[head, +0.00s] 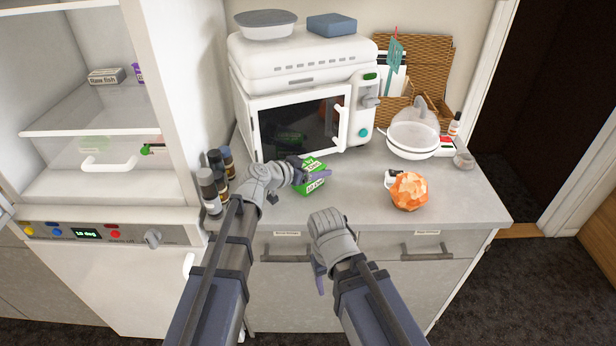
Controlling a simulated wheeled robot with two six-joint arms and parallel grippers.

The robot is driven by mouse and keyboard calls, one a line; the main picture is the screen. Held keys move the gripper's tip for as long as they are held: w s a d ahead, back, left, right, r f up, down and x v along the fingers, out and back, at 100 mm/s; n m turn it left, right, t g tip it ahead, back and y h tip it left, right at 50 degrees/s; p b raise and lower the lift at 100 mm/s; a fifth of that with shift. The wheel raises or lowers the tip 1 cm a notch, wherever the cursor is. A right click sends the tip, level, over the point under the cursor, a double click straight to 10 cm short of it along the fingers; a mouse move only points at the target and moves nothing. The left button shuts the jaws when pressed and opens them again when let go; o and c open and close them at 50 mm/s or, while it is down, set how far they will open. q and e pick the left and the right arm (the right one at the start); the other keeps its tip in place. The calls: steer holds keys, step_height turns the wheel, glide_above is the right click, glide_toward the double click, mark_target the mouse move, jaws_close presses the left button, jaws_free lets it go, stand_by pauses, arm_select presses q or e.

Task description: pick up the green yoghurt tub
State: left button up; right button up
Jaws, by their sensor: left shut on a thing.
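A green container with white lettering (311,183), which fits the green yoghurt tub, is at the counter in front of the microwave. It looks tilted; the lettering is too small to read. My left gripper (308,174) is shut on it, and the gripper hides part of its left side. I cannot tell whether it touches the counter. My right gripper (320,279) is low in front of the counter's drawers, apart from the container. Its fingers are mostly hidden by its own wrist.
A white microwave (297,122) stands behind. Dark-capped bottles (211,189) stand at the left counter edge. An orange crumpled-looking ball (409,191) and a white sieve or bowl (412,142) are to the right. An open fridge (90,120) is at left.

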arm_select(q)
jaws_close()
step_height(320, 180, up, 10)
steer(key=p, duration=1)
